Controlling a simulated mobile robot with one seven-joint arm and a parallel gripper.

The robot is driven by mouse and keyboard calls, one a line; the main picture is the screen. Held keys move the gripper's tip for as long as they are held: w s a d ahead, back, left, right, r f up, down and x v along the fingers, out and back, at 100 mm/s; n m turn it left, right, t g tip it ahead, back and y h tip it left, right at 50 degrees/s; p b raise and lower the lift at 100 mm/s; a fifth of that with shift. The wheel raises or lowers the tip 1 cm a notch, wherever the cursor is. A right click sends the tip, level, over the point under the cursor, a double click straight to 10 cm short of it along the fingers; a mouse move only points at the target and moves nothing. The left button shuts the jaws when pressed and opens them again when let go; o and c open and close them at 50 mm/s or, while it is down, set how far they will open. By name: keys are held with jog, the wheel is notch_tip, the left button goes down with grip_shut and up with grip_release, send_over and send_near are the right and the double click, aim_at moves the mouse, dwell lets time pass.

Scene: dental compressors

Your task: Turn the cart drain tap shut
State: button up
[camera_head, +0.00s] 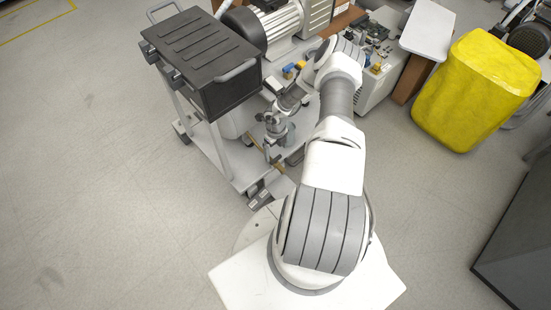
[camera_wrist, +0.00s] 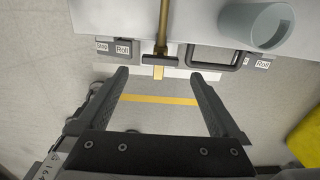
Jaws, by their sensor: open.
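In the wrist view a thin brass pipe (camera_wrist: 163,22) runs down to the edge of the pale cart deck (camera_wrist: 115,20). At its end is the drain tap (camera_wrist: 159,60), with a dark bar handle lying crosswise to the pipe. The handle appears just beyond the fingertips; contact is not visible. In the head view my wrist hides the tap beside the cart (camera_head: 232,165).
A grey cup-like container (camera_wrist: 257,24) stands on the deck to the right. Stop and Roll pedals (camera_wrist: 122,47) and a dark loop (camera_wrist: 215,58) flank the tap. In the head view a black box (camera_head: 205,60) tops the cart; a yellow-covered object (camera_head: 475,90) stands right. Floor at left is clear.

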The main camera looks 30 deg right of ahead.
aim_at(276, 159)
notch_tip(276, 159, down, 5)
jog(key=shift+f+b, duration=0.2)
jog(key=shift+b, duration=0.5)
jog(key=c, duration=1.3)
